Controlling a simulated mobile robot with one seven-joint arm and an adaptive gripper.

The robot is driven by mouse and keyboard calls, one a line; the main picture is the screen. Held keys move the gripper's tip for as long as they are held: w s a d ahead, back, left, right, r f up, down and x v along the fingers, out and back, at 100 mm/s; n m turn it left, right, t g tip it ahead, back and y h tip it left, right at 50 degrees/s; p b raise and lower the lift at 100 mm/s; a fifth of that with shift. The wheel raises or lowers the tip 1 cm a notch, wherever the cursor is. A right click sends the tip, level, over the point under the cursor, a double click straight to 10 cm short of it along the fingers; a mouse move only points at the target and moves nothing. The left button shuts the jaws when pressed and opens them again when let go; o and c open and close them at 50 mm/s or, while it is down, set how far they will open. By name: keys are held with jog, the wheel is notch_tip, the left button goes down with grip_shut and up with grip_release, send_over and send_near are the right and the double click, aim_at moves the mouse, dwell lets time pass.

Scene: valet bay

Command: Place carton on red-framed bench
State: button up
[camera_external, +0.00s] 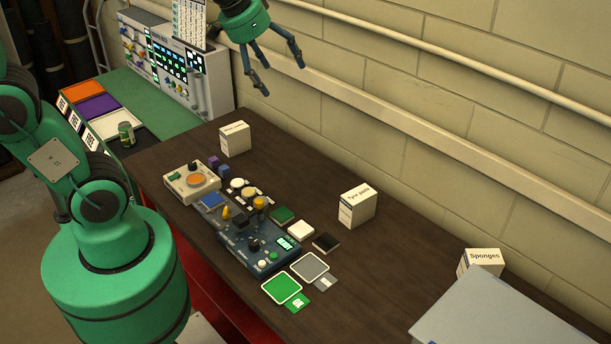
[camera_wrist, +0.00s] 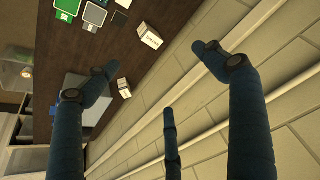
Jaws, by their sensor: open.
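Three white cartons with printed labels stand upright on a dark wooden bench top (camera_external: 330,255), with red framing (camera_external: 228,313) below its front edge. One carton (camera_external: 235,139) is at the far end, the tyre carton (camera_external: 357,206) is near the middle, and the Sponges carton (camera_external: 480,261) is at the near right, partly hidden. Which carton is meant cannot be told. The wrist view shows two cartons, one larger (camera_wrist: 150,36) and one smaller (camera_wrist: 124,88). My gripper (camera_external: 280,76) is open and empty, high near the wall and apart from all cartons.
Several control boxes and coloured pads, including a green pad (camera_external: 282,288), fill the bench's left middle. A grey case (camera_external: 500,308) covers the near right corner. A green-topped bench (camera_external: 160,112) holds an instrument panel and a can (camera_external: 126,134). Rails run along the wall.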

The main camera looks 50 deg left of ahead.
jog(key=s+a+f+n, duration=0.1)
jog(key=s+a, duration=0.3)
jog(key=s, duration=0.4)
jog(key=s+a+f+n+y, duration=0.1)
jog(key=s+a, duration=0.4)
jog(key=s, duration=0.3)
jog(key=shift+s+f, duration=0.1)
jog(key=shift+f, duration=0.1)
notch_tip(320, 180, down, 12)
jog(key=b, duration=1.2)
jog(key=shift+r, duration=0.15)
